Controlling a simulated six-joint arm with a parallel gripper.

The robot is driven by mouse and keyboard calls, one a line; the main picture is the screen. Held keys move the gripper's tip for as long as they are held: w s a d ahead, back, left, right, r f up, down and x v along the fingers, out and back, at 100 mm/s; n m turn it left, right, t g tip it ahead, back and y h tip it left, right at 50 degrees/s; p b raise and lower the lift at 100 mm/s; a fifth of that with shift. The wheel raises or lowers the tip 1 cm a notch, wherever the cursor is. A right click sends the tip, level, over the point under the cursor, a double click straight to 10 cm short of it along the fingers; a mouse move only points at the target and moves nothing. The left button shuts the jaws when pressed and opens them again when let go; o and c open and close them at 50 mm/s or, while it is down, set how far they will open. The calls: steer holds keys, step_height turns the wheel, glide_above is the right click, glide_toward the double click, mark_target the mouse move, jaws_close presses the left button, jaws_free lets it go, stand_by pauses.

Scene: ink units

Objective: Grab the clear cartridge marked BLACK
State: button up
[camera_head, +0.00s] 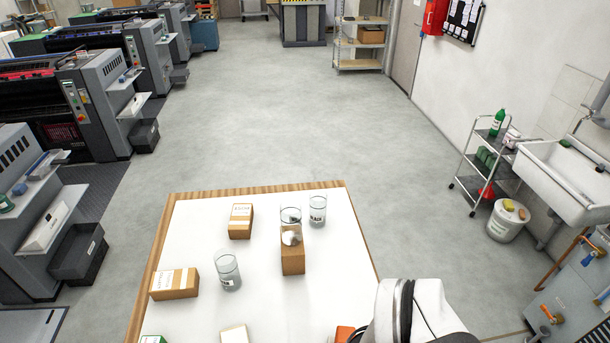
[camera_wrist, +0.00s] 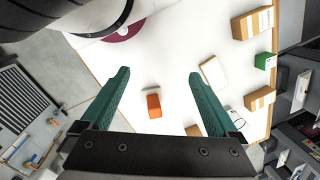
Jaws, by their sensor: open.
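Several clear cylindrical cartridges stand on the white table (camera_head: 195,235). One clear cartridge (camera_head: 228,271) is left of centre, one (camera_head: 317,211) stands near the far edge, and another (camera_head: 291,215) is at or behind a brown box. Their dark label print is too small to read, so I cannot tell which is marked BLACK. In the wrist view a clear cartridge (camera_wrist: 236,115) shows partly behind the right finger. My gripper (camera_wrist: 158,74) is open, with two green fingers spread and nothing between them, above the table. In the head view the fingers are out of sight.
Brown boxes (camera_head: 240,221), (camera_head: 175,284) and (camera_head: 293,260) stand among the cartridges. The table's left and far-left areas have free room.

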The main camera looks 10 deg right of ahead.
steer(key=w+d+f+n+t+h, duration=0.1)
steer(key=w+d+f+t, duration=0.1)
steer(key=w, duration=0.7)
steer(key=w+d+f+n+t, duration=0.1)
steer(key=w+f+t, duration=0.15)
steer(key=w, duration=0.55)
steer(key=w+d+f+t+h, duration=0.1)
steer(key=w+d+f+t, duration=0.15)
steer(key=w, duration=0.65)
steer(key=n+t, duration=0.3)
steer(key=t, duration=0.4)
glide_toward(319, 210)
steer(key=x, duration=1.2)
steer(key=shift+w+d+f, duration=0.1)
steer(key=shift+w+f, duration=0.15)
steer(key=shift+f, duration=0.1)
jaws_close()
steer(key=shift+r, duration=0.1)
